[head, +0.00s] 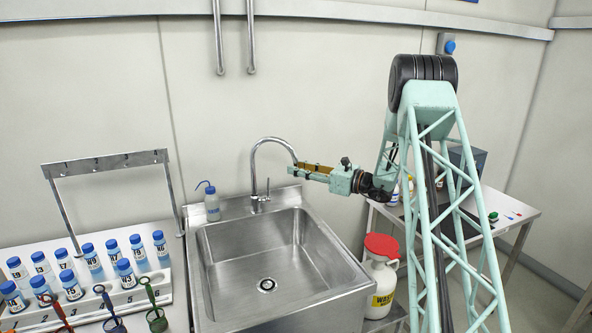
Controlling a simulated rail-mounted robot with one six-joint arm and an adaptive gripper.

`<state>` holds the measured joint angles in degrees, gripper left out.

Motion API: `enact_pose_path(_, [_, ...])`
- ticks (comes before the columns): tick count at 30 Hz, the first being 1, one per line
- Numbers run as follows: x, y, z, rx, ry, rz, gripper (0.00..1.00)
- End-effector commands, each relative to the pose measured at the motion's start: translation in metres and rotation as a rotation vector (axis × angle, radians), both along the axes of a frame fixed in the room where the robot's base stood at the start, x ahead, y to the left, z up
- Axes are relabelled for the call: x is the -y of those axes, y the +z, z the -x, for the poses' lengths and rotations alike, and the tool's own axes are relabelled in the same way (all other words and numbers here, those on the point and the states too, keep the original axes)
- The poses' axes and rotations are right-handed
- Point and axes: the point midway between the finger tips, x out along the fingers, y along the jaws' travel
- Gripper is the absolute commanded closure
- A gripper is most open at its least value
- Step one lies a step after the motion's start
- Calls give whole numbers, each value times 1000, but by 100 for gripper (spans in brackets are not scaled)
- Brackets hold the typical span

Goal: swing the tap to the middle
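The tap (254,160) is a chrome gooseneck at the back rim of the steel sink (205,270). Its base stands near the middle of that rim, and its spout arcs over to the right. My gripper (300,169) reaches in from the right, with its fingers pointing left. Its fingertips are at the downturned end of the spout in the picture. The spout's outlet is hidden at the fingers, so I cannot tell whether they touch it or how far apart they are.
A rack with several blue-capped bottles (92,258) and a numbered metal frame (105,163) are at left. A red-lidded waste jug (381,277) stands right of the sink. The basin is empty.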

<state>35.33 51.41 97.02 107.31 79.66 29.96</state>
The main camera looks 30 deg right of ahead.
Motion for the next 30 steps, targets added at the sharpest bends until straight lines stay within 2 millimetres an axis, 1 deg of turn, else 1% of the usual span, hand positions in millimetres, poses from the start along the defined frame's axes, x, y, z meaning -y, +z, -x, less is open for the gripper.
enact_pose_path(5, [-4,0,-6,-1,0,0,74])
enact_pose_path(14, [-4,0,-6,-1,0,0,74])
enact_pose_path(17, [-4,0,-6,-1,0,0,82])
enact_pose_path(23, [-4,0,-6,-1,0,0,100])
enact_pose_path(30, [-4,0,-6,-1,-3,0,100])
